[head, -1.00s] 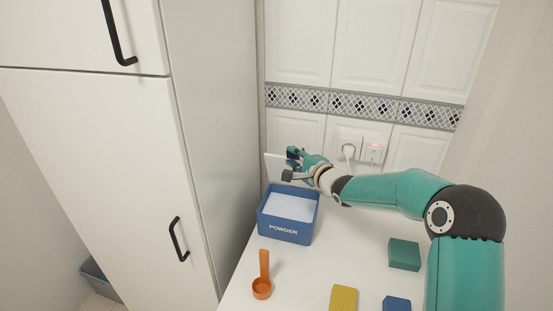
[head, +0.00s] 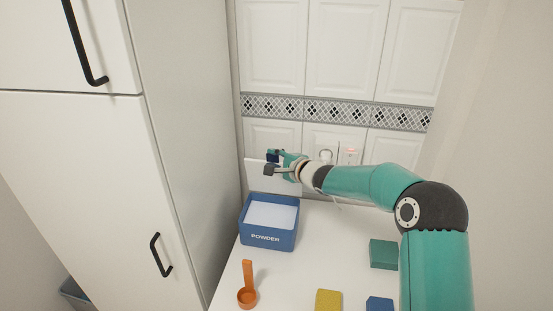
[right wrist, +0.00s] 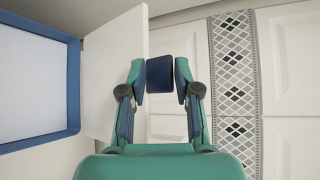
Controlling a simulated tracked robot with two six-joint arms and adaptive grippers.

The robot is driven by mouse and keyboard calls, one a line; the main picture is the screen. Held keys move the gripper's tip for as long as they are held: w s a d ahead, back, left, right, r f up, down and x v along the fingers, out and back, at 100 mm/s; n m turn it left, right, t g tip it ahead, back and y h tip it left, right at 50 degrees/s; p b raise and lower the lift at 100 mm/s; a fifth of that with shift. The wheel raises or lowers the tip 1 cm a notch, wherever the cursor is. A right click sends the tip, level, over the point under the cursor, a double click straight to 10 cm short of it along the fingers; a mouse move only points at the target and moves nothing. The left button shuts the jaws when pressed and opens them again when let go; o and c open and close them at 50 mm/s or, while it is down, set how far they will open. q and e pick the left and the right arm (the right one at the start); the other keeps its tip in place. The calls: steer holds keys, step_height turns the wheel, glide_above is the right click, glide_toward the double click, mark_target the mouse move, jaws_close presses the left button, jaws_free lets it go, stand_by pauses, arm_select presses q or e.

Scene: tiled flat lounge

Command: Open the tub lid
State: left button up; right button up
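The blue tub (head: 268,237) marked POWDER stands on the white counter, uncovered, with white contents showing. Part of it shows at the left of the right wrist view (right wrist: 73,90). Its white lid (head: 256,177) stands raised, roughly upright, at the tub's far side; it is the pale panel (right wrist: 115,70) in the right wrist view. A dark blue tab (right wrist: 160,73) sits at the lid's edge. My right gripper (head: 271,163) has its fingers on both sides of this tab and appears shut on it. My left gripper is not in view.
An orange scoop (head: 247,297), a yellow block (head: 328,300), a green block (head: 384,254) and a blue block (head: 379,304) lie on the counter (head: 330,250). A tall white cabinet (head: 85,180) stands left. Wall sockets (head: 348,157) are behind my right arm.

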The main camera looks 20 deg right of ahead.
steer(key=shift+d+f, duration=0.15)
steer(key=shift+f, duration=0.3)
steer(key=shift+r, duration=0.15)
steer(key=shift+s+r, duration=0.15)
steer(key=shift+s, duration=0.1)
steer(key=v, duration=1.1)
steer(key=shift+s, duration=0.15)
